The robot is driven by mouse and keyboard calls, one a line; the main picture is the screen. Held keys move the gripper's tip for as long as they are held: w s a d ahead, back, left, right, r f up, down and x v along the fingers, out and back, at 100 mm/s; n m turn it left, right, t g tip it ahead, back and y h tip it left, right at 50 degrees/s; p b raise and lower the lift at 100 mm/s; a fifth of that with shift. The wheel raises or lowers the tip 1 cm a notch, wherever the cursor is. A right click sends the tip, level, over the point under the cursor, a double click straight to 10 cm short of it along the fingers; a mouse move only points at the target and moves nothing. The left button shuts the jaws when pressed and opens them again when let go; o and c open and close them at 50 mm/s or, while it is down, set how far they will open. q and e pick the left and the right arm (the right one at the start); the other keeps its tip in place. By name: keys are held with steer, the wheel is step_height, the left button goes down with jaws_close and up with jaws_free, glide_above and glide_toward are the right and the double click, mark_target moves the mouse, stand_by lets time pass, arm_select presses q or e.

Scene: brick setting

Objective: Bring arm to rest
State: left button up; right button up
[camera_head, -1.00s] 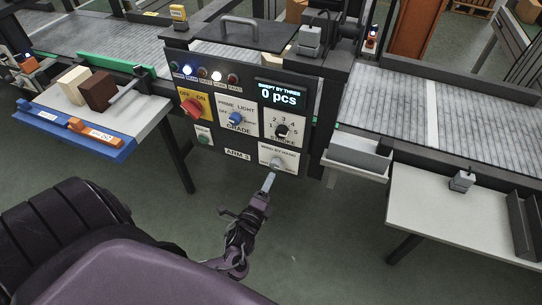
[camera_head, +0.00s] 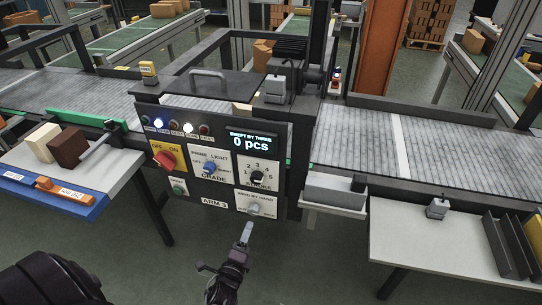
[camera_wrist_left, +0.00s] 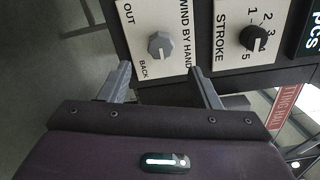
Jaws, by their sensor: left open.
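My left gripper (camera_head: 246,232) is in front of and just below the lower part of the black control panel (camera_head: 222,190). It is open and empty. In the left wrist view its two fingers (camera_wrist_left: 163,82) stand apart, below the grey WIND BY HAND knob (camera_wrist_left: 160,45), with a visible gap to it. The same knob (camera_head: 253,208) is at the panel's bottom right in the head view. The STROKE knob (camera_wrist_left: 255,37) is to its right in the wrist view. The panel display (camera_head: 250,142) reads 0 pcs. My right gripper is in neither view.
A white side table (camera_head: 125,175) at left carries cream and brown blocks, with a blue-edged rail in front. A white table (camera_head: 420,245) with a small grey device stands at right. Conveyor belts (camera_head: 450,145) run behind. Green floor (camera_head: 310,255) is free below the panel.

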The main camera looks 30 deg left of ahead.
arm_select(q)
steer(key=s+f+n+g+h, duration=0.1)
steer(key=s+f+n+g, duration=0.5)
steer(key=f, duration=0.7)
steer(key=s+f+n+g, duration=0.3)
steer(key=s+f, duration=0.5)
steer(key=f, duration=0.4)
steer(key=s+d+f+n+g+h, duration=0.1)
steer(key=s+d+f+n+g, duration=0.1)
steer(key=s, duration=0.5)
steer(key=s+d+f+n+g+h, duration=0.1)
steer(key=s+d+f+n+g, duration=0.1)
steer(key=s, duration=0.5)
steer(key=s+d+f+n+g+h, duration=0.1)
steer(key=s+d+f+n+g, duration=0.2)
steer(key=s+f, duration=0.3)
steer(key=shift+s+d+g, duration=0.3)
steer(key=shift+s+d, duration=0.1)
steer(key=shift+s, duration=0.3)
steer(key=shift+f, duration=0.1)
